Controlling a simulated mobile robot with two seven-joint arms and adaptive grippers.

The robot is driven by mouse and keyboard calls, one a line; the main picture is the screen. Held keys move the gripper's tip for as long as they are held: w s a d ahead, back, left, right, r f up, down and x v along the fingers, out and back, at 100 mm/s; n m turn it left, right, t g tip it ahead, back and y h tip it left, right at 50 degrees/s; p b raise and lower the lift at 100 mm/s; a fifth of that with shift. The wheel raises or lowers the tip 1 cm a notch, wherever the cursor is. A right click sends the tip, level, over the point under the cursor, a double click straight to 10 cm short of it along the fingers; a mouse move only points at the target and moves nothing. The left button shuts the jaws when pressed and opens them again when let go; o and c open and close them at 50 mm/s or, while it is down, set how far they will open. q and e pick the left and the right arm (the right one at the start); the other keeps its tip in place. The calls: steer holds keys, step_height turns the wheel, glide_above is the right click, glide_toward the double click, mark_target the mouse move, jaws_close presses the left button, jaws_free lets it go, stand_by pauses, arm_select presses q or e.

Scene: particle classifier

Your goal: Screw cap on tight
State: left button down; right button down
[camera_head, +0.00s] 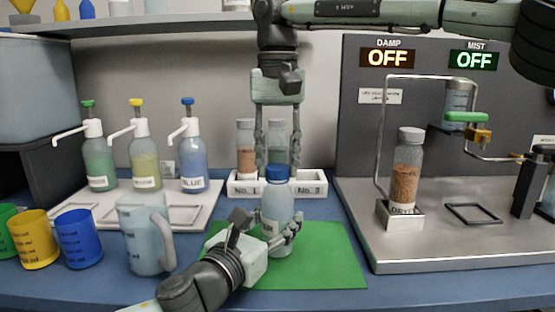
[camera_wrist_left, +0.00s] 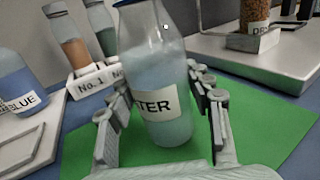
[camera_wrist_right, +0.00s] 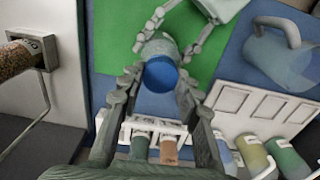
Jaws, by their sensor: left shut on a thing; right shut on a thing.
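A clear bottle (camera_head: 277,214) of pale blue liquid stands upright on the green mat (camera_head: 335,265). Its label, ending in "TER", shows in the left wrist view (camera_wrist_left: 158,105). A blue cap (camera_head: 277,173) sits on the bottle's mouth; it also shows from above in the right wrist view (camera_wrist_right: 160,75). My left gripper (camera_head: 283,234) is shut on the bottle's body from the front, one finger on each side. My right gripper (camera_head: 279,168) points straight down, shut on the cap, with its fingers on either side (camera_wrist_right: 158,84). How tightly the cap sits cannot be seen.
A white rack (camera_head: 240,187) with two vials stands close behind the bottle. A jug (camera_head: 146,235) and coloured cups (camera_head: 80,238) stand to the left, below several pump bottles (camera_head: 141,155). A metal station (camera_head: 450,240) with a filled jar (camera_head: 405,175) is at right.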

steer(key=m, duration=0.4)
steer(key=shift+m, duration=0.3)
steer(key=m, duration=0.9)
steer(key=shift+f, duration=0.1)
steer(key=m, duration=2.3)
steer(key=shift+m, duration=0.4)
steer(key=c, duration=1)
jaws_free()
